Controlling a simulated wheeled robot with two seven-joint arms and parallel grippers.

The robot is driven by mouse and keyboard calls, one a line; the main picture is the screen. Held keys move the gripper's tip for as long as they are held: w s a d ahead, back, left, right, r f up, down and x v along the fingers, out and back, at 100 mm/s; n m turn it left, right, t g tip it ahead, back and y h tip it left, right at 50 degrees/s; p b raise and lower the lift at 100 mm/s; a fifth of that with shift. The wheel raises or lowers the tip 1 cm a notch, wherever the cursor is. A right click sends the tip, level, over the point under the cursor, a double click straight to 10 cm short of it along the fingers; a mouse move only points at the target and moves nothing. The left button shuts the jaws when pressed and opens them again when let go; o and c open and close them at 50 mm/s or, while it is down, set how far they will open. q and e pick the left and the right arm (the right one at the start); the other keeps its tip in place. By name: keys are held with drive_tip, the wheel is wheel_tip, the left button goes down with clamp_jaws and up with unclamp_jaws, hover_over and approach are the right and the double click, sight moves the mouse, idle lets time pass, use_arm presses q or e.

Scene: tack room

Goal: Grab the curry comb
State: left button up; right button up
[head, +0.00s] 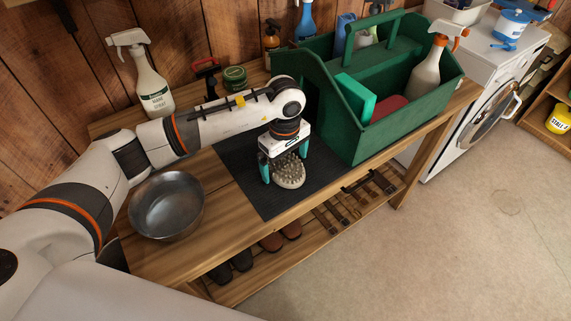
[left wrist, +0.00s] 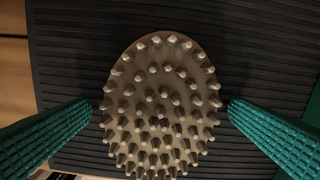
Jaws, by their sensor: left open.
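The curry comb (head: 289,171) is a beige oval with rubbery knobs, lying on the black ribbed mat (head: 247,183) on the wooden bench. It also shows in the left wrist view (left wrist: 162,108), knobs facing the camera. My left gripper (head: 285,173) is open just above the comb. Its teal fingers stand on either side of it, with a gap to the comb on each side in the left wrist view (left wrist: 160,112). My right gripper is not in view.
A green tote (head: 395,137) with bottles and brushes stands right of the mat, close to my gripper. A metal bowl (head: 166,205) sits on the left. A spray bottle (head: 149,80) and a green tin (head: 235,78) stand behind my arm.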

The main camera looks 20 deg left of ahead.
use_arm(q)
drive_tip(key=c, duration=1.1)
